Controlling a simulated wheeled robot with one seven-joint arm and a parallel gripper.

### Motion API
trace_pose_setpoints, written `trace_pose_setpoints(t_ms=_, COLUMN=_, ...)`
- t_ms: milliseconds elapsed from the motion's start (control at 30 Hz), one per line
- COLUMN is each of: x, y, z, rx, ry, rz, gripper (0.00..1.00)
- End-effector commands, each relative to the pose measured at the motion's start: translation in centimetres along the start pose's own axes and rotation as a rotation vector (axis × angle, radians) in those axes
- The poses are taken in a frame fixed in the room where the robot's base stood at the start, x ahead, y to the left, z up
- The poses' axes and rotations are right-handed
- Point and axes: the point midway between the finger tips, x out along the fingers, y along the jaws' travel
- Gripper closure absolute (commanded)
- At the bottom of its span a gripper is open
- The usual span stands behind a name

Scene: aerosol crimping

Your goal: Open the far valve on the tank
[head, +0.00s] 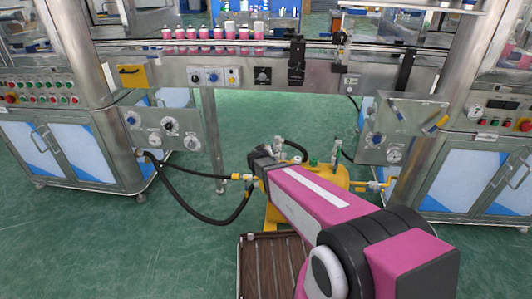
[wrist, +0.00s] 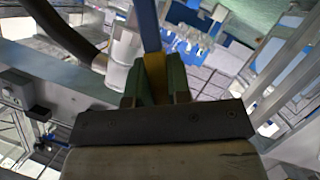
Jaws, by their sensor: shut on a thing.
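The yellow tank (head: 333,176) stands on the floor behind my pink arm, which hides much of it in the head view. Its top carries a green knob (head: 313,162) and grey upright fittings (head: 280,146). A yellow valve with a hose (head: 242,177) sticks out left, and another yellow valve (head: 376,186) sticks out right. In the wrist view my gripper (wrist: 156,92) has its green fingers shut on a narrow blue and yellow valve handle (wrist: 150,30). A pale metal fitting (wrist: 120,60) stands just left of the fingers. The fingertips are hidden in the head view.
A black hose (head: 190,205) loops from the left machine to the tank; a hose also shows in the wrist view (wrist: 65,30). A conveyor (head: 265,75) with pink cans runs behind. A brown slatted crate (head: 268,265) lies in front. Green floor is free left.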

Motion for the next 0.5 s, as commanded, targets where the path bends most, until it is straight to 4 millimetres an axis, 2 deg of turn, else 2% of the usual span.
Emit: trace_pose_setpoints(t_ms=500, x=-0.05, y=0.32, z=0.09, rx=0.043, ry=-0.001, rz=-0.019, gripper=1.0)
